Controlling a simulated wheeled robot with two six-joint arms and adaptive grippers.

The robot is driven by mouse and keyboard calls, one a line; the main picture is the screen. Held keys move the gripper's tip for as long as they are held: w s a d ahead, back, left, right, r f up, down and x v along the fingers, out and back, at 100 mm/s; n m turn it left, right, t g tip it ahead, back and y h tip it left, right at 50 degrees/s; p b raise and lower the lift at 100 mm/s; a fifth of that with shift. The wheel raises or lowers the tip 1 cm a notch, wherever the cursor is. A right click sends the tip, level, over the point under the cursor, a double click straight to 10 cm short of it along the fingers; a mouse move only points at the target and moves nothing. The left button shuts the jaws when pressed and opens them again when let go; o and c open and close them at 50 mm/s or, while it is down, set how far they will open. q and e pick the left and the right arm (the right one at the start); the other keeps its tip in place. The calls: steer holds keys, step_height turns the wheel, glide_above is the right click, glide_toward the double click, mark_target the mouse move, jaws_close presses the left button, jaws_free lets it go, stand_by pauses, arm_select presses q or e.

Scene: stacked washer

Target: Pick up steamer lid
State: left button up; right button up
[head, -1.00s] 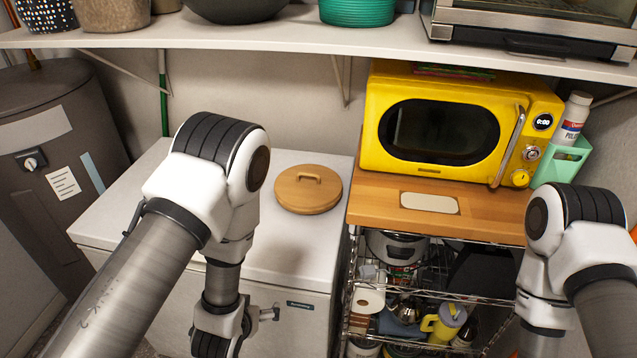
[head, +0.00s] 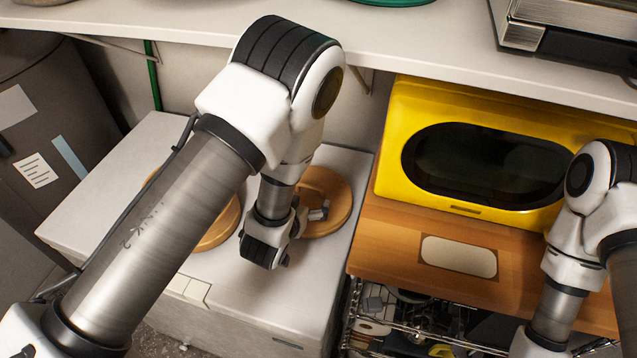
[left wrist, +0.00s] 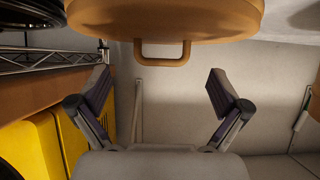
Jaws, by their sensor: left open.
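The steamer lid (head: 339,187) is a round wooden disc lying on top of the white chest-like appliance. In the head view my left wrist covers its left part and its handle. In the left wrist view the lid (left wrist: 170,18) fills the top, with its loop handle (left wrist: 162,52) facing the jaws. My left gripper (head: 320,212) is at the lid in the head view. In the left wrist view the left gripper (left wrist: 160,92) is open and empty, with the handle apart from both fingers. My right gripper is outside the frames.
A second round wooden piece (head: 220,231) lies on the white appliance (head: 115,205), partly behind my left arm. A yellow microwave (head: 485,160) stands on a wooden-topped rack (head: 385,235) to the right. A white shelf (head: 200,30) runs above. The appliance's left top is clear.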

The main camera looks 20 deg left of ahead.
mark_target(309, 198)
arm_select(q)
steer(key=shift+w+a+f+b, duration=0.1)
steer(key=shift+w+f+b, duration=0.15)
steer(key=shift+f+b, duration=0.1)
steer(key=shift+w+f+b, duration=0.15)
steer(key=shift+w+b, duration=0.2)
steer(key=shift+b, duration=0.2)
steer(key=b+x, duration=0.1)
steer(key=x, duration=0.3)
steer(key=shift+w+f, duration=0.1)
steer(key=shift+w, duration=0.2)
steer(key=shift+s+r, duration=0.35)
steer(key=c, duration=0.6)
steer(key=shift+s, duration=0.1)
steer(key=c, duration=0.6)
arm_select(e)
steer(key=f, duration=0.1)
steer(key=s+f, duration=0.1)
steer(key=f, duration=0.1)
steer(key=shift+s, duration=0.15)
